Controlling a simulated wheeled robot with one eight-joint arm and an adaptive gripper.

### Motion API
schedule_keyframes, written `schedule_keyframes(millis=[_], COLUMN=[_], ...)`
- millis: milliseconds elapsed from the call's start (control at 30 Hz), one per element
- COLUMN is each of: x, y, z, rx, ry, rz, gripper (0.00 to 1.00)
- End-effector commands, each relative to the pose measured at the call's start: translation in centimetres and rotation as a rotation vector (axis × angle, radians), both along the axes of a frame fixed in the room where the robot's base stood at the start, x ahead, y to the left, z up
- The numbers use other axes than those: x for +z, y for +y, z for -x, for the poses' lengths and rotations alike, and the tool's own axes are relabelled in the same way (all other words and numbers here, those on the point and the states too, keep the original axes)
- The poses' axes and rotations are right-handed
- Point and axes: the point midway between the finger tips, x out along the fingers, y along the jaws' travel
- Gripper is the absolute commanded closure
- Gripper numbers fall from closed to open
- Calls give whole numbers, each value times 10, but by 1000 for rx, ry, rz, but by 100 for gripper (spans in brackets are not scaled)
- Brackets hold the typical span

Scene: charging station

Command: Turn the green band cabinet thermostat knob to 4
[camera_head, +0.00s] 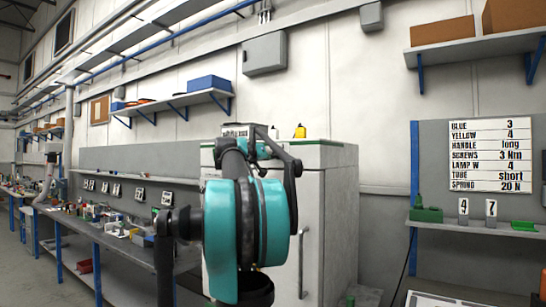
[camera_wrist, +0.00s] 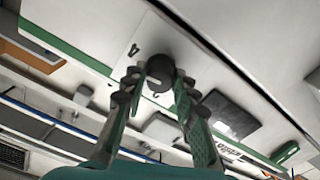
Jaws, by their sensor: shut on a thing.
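The cabinet (camera_head: 330,225) is light grey with a green band (camera_head: 335,143) along its top edge. The green band also shows in the wrist view (camera_wrist: 68,42). The thermostat knob (camera_wrist: 160,64) is round and dark and sits on a pale panel. My gripper (camera_wrist: 160,76) is shut on the knob, with one finger on each side. A dark mark like a 4 (camera_wrist: 134,50) is printed on the panel to the left of the knob. Another small mark lies below it, partly hidden by the fingers. The knob's pointer cannot be made out. My arm hides the knob in the head view.
A long workbench (camera_head: 120,240) with many small items runs along the left. A wall shelf (camera_head: 170,103) with a blue box is above it. A board (camera_head: 490,155) on the right lists settings, including blue 3 and yellow 4. A grey box (camera_head: 264,54) hangs on the wall.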

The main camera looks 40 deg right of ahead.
Motion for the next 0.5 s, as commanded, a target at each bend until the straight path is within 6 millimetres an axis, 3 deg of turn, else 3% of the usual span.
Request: schedule_keyframes(millis=[500], x=[-1], y=[0], z=[1], rx=[-2], ry=[-138], rz=[-60], gripper=[100])
